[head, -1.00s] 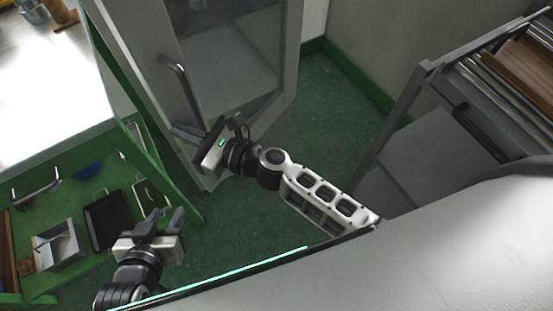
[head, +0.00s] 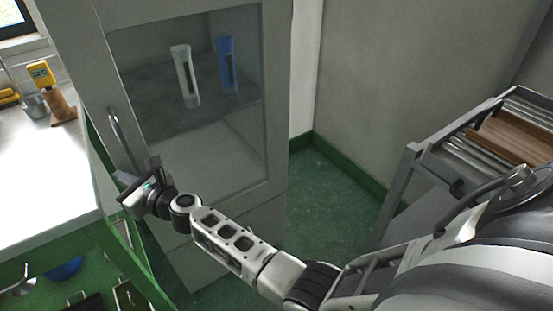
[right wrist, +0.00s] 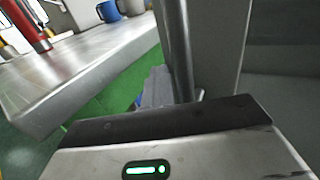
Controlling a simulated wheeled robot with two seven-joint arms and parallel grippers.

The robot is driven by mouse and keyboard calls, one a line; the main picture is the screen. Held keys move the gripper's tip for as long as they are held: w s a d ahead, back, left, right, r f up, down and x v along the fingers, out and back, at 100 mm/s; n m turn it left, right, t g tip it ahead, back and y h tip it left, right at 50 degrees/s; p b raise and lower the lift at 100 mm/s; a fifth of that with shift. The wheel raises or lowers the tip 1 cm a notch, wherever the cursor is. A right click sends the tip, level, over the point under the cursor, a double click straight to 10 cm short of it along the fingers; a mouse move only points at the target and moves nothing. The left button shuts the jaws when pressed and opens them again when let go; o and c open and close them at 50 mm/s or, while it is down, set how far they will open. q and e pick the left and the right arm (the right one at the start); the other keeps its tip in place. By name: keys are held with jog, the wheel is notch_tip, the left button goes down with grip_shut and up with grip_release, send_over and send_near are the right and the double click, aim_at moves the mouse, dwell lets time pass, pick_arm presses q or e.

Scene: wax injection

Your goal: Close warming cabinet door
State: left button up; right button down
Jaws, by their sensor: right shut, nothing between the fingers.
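The warming cabinet (head: 192,275) stands at the centre left in the head view. Its door (head: 190,150) has a grey frame and a glass pane, with a vertical bar handle (head: 122,140) on its left side. The door looks flush or nearly so; I cannot tell if a small gap remains. My right gripper (head: 126,186) is shut and empty beside the handle's lower end. In the right wrist view the handle (right wrist: 178,45) rises just beyond the gripper; contact is unclear. My left gripper is out of view.
A white worktop (head: 45,165) over a green frame adjoins the cabinet on the left. A white and a blue cylinder (head: 227,65) show behind the glass. A grey rack (head: 425,155) with brown boards stands at the right. Green floor (head: 325,205) is clear between.

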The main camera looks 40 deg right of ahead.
jog(key=shift+w+d+r, duration=0.2)
jog(key=shift+w+r, duration=0.05)
jog(key=shift+r, duration=0.2)
jog(key=s+d+f+n+g+h+p, duration=0.1)
jog(key=s+d+f+n+g, duration=0.1)
jog(key=s+n, duration=0.8)
jog(key=s+d+f+n+g+h+p, duration=0.1)
jog(key=s+d+f+n, duration=0.3)
jog(key=s+n, duration=0.7)
jog(key=s+d+f+n+g+h+p, duration=0.1)
jog(key=s+d+n, duration=0.4)
jog(key=s+n, duration=0.5)
jog(key=shift+s+d+f+n+g+h, duration=0.25)
jog(key=shift+s+f+n+g+h, duration=0.25)
jog(key=shift+f+n+g, duration=0.45)
jog(key=shift+w, duration=0.15)
